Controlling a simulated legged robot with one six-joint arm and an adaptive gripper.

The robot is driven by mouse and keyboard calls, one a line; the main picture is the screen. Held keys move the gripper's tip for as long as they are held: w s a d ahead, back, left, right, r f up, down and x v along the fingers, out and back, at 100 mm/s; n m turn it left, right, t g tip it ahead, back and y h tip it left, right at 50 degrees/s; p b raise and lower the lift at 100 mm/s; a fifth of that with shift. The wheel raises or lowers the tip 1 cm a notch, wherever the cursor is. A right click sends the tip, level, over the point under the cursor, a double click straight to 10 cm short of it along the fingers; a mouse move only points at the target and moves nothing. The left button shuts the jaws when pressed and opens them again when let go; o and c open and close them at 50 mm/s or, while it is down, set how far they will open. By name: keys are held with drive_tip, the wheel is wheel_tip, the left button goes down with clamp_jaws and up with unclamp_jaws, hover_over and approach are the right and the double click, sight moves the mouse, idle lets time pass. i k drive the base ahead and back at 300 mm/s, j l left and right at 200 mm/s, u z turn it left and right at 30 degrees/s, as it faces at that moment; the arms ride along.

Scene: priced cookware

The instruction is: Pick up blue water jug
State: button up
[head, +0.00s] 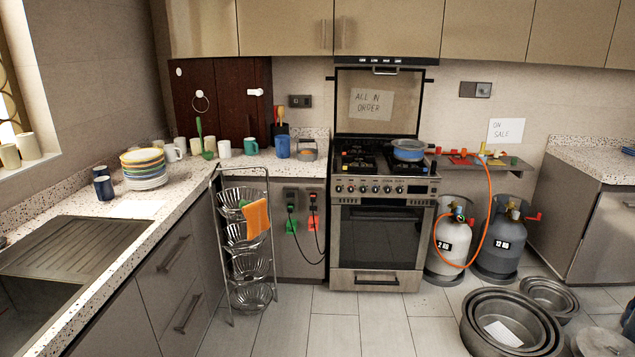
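A blue upright container (282,147), which may be the blue water jug, stands on the back counter left of the stove. My gripper is not in view.
A wire rack (244,262) with glass bowls and an orange cloth stands before the left counter. Stacked metal pans (512,322) lie on the floor at right. Gas cylinders (500,245) stand beside the oven (380,245). The floor (365,325) in front is clear.

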sight(283, 142)
drive_tip(key=i+u, duration=0.1)
drive_tip(key=i, duration=1.35)
drive_tip(key=i+l+u, duration=0.1)
drive_tip(key=i, duration=1.35)
drive_tip(key=i+l+u, duration=0.2)
drive_tip(key=i, duration=0.25)
drive_tip(key=i+l+u, duration=0.2)
drive_tip(key=i, duration=0.25)
